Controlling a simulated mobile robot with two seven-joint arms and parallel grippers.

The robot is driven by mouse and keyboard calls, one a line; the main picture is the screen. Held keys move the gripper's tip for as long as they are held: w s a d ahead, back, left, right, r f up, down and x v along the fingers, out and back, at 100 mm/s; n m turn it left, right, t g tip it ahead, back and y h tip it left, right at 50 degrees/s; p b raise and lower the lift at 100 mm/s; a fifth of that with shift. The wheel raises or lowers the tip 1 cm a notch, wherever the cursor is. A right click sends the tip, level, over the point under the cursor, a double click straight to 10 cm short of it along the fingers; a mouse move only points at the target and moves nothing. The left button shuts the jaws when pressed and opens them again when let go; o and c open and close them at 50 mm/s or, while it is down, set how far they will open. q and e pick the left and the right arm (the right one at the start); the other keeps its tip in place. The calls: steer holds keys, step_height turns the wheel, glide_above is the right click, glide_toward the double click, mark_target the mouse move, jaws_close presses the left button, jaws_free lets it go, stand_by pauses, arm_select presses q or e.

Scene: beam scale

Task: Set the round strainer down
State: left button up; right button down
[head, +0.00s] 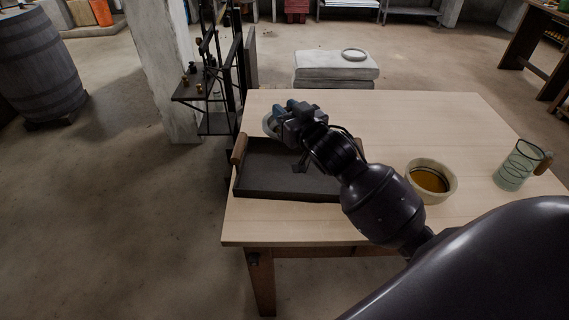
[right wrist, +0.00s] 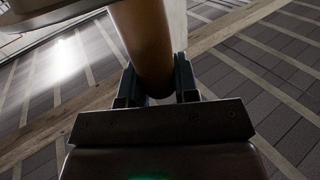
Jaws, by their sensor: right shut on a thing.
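My right gripper (head: 289,111) is over the back left part of the table, above the back edge of a dark tray (head: 262,186). It is shut on the brown, rounded handle of the round strainer, which stands between the two fingers in the right wrist view (right wrist: 143,45). A pale round part of the strainer (head: 269,125) shows just left of the gripper in the head view; the gripper hides the rest. A grey rim crosses the top left of the wrist view. I cannot tell whether the strainer touches the tray. My left gripper is not in view.
The black-framed beam scale (head: 204,82) stands left of the table (head: 420,115), small weights on its shelf. A bowl of amber liquid (head: 410,181) and a glass mug (head: 514,170) stand at the right. The table's back middle is clear. A pale block (head: 330,68) stands behind.

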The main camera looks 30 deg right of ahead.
step_height(320, 180, down, 16)
steer(key=b, duration=0.3)
steer(key=shift+r, duration=0.15)
steer(key=c, duration=1.3)
jaws_free()
steer(key=shift+f, duration=0.2)
steer(key=o, duration=0.4)
steer(key=shift+o, duration=0.2)
steer(key=shift+r, duration=0.1)
